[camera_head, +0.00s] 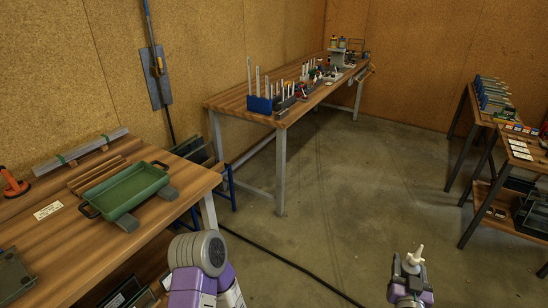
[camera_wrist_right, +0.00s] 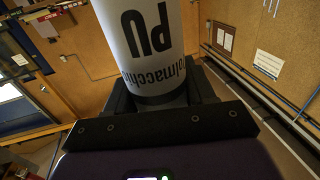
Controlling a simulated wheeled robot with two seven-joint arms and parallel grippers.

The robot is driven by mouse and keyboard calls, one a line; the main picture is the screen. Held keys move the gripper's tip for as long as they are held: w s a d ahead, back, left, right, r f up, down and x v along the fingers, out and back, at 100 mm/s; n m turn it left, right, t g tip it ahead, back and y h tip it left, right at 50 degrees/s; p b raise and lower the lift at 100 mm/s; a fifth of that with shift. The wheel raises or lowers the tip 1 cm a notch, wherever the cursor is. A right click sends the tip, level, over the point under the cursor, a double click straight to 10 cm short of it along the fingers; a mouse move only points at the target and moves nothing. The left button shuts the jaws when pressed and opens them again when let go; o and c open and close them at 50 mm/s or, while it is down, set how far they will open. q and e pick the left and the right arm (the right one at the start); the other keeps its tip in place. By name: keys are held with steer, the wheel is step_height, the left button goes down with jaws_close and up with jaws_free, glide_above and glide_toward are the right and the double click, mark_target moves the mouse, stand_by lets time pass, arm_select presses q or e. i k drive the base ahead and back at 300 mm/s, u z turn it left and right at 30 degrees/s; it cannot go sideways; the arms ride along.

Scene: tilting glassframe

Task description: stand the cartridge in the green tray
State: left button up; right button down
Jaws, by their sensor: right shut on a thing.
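The white cartridge (camera_head: 415,257) is held in my right gripper (camera_head: 410,268) at the lower right of the head view, above the open floor, with its narrow nozzle pointing up. In the right wrist view the cartridge (camera_wrist_right: 143,45) shows large as a white cylinder with dark "PU" lettering, between the black fingers. The right gripper is shut on it. The green tray (camera_head: 128,188) is on the left wooden bench, well to the left of the cartridge. It has dark end handles, looks empty and has grey blocks at its side. My left gripper is out of view.
The left bench (camera_head: 65,235) also bears a metal rail (camera_head: 83,152), wooden strips, a white label (camera_head: 48,210) and an orange-handled tool (camera_head: 12,183). A long workbench (camera_head: 235,98) stands behind. Shelves stand at right. A black cable (camera_head: 285,262) crosses the otherwise clear floor.

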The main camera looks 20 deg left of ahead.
mark_target(118, 204)
steer(key=i, duration=2.25)
steer(key=u, duration=3.7)
